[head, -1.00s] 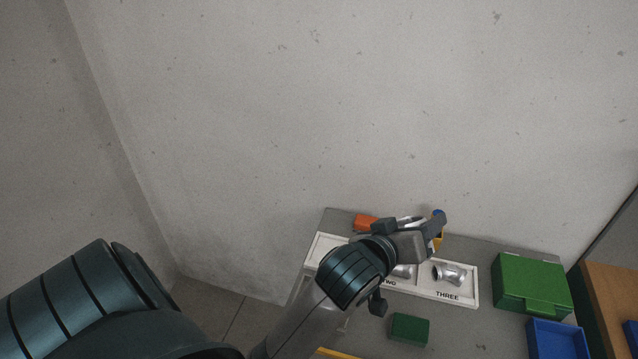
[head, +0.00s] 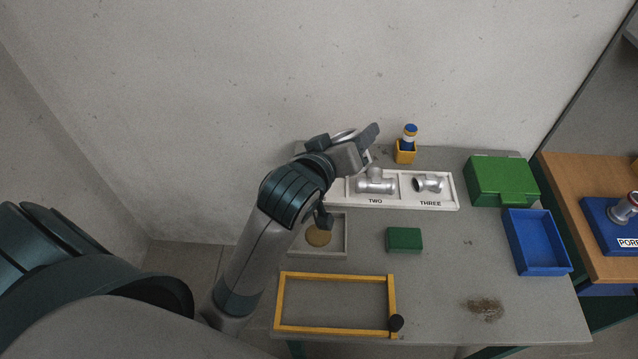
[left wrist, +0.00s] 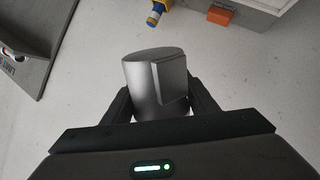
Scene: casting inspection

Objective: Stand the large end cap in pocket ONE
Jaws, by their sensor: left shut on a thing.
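My left gripper (head: 346,137) is shut on the large end cap (left wrist: 157,84), a smooth grey metal piece with a rounded side and a flat stepped face. In the head view only the bright rim of the end cap (head: 344,134) shows between the fingers. The gripper is in the air over the left back of the table. The white pocket tray (head: 405,206) lies beneath and to its right. Pockets TWO and THREE each hold a silver pipe fitting. Pocket ONE is hidden behind my left arm. My right gripper is out of view.
A yellow holder (head: 405,157) with a blue-topped bottle stands behind the tray. A green case (head: 502,181), blue bin (head: 538,243) and small green block (head: 404,239) are to the right. A yellow frame (head: 335,277) lies in front. A brown patch (head: 485,308) marks the table.

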